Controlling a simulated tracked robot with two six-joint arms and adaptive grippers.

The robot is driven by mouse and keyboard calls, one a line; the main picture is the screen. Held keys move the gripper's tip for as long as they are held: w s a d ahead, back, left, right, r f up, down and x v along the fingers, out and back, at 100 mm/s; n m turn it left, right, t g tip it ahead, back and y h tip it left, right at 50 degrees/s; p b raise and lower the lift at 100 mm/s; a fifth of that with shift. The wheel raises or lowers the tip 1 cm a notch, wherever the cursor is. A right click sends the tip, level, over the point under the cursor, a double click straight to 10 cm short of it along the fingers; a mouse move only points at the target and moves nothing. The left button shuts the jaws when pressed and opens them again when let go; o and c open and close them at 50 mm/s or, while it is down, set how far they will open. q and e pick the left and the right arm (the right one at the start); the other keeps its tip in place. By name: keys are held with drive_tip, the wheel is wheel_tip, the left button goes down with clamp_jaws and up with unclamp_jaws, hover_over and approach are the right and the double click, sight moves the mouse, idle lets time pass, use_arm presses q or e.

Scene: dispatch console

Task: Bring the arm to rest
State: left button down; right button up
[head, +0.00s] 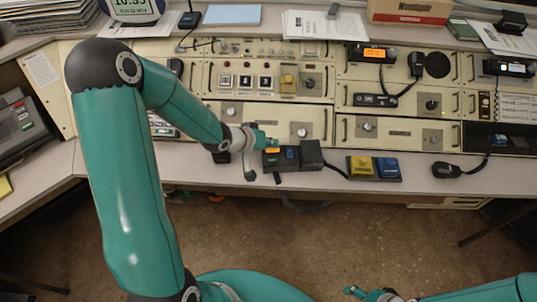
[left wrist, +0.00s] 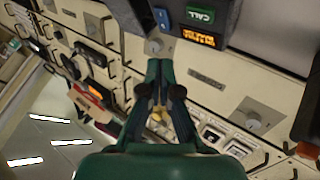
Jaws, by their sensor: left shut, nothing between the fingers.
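My left arm is teal and reaches in from the left over the console desk in the head view. Its gripper (head: 268,143) is above the front edge of the console, close to a small dark desk unit (head: 291,157) with an orange display and a blue button. In the left wrist view the two fingers (left wrist: 160,68) are together with nothing between them. The dark unit with a green CALL key and orange display (left wrist: 200,18) is just beyond the tips. My right gripper (head: 356,292) is low at the bottom right, over the floor; its jaws are too small to read.
The console panel (head: 300,50) carries switches, knobs and radios. A yellow and blue switch box (head: 375,167) and a hand microphone (head: 446,170) are on the desk's front strip. A grey device (head: 22,125) stands at the left. The brown floor (head: 300,235) before the desk is open.

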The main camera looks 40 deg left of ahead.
use_arm(q)
drive_tip(key=shift+d, duration=0.1)
idle(0.3)
drive_tip(key=s+d+f+g+h, duration=0.1)
drive_tip(key=s+d+f+g, duration=0.15)
drive_tip(key=d+f, duration=0.35)
drive_tip(key=s+d+f+g+h, duration=0.15)
drive_tip(key=s+d+f, duration=0.25)
drive_tip(key=d, duration=0.4)
drive_tip(key=s+d+f+m+g, duration=0.1)
drive_tip(key=s+f+g, duration=0.1)
drive_tip(key=s, duration=0.4)
drive_tip(key=s+d+f+m+g+y, duration=0.1)
drive_tip(key=s+d+f+m+g, duration=0.1)
drive_tip(key=s+f, duration=0.2)
drive_tip(key=s, duration=0.3)
drive_tip(key=shift+d+f+m, duration=0.3)
idle(1.9)
